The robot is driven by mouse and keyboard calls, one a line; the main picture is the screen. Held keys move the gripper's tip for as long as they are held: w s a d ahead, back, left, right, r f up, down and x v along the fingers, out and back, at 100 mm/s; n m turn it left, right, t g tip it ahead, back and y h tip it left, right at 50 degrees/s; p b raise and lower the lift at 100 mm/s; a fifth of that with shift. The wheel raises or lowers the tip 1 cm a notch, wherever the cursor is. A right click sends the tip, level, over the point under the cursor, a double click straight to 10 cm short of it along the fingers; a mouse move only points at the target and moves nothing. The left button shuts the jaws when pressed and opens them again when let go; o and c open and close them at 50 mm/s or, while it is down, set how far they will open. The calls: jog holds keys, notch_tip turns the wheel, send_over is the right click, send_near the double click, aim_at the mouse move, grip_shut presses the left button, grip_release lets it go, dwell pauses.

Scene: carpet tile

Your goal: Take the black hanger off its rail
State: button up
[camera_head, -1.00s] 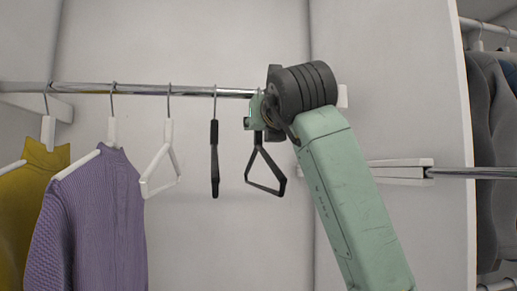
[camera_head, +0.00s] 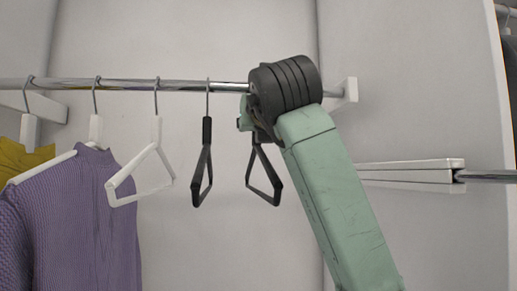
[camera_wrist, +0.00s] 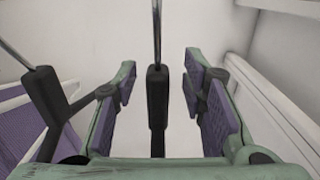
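Two black hangers hang from the chrome rail (camera_head: 180,86). In the wrist view, the neck of one black hanger (camera_wrist: 157,112) stands upright between the fingers of my gripper (camera_wrist: 159,82). The gripper is open, with a gap on each side of the neck. This looks like the right black hanger (camera_head: 264,182) in the head view, its upper part hidden behind my wrist. The other black hanger (camera_head: 203,165) hangs just left of it and also shows outside the left finger in the wrist view (camera_wrist: 44,92).
A white hanger (camera_head: 142,172) hangs empty further left. Beyond it hang a purple sweater (camera_head: 85,220) and a mustard garment (camera_head: 22,158). A white rail bracket (camera_head: 350,90) is on the right wall panel. A lower rail (camera_head: 488,176) lies to the right.

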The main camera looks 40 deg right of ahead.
jog(key=shift+s+a+r, duration=0.1)
jog(key=shift+a, duration=0.1)
jog(key=shift+c, duration=0.4)
grip_shut()
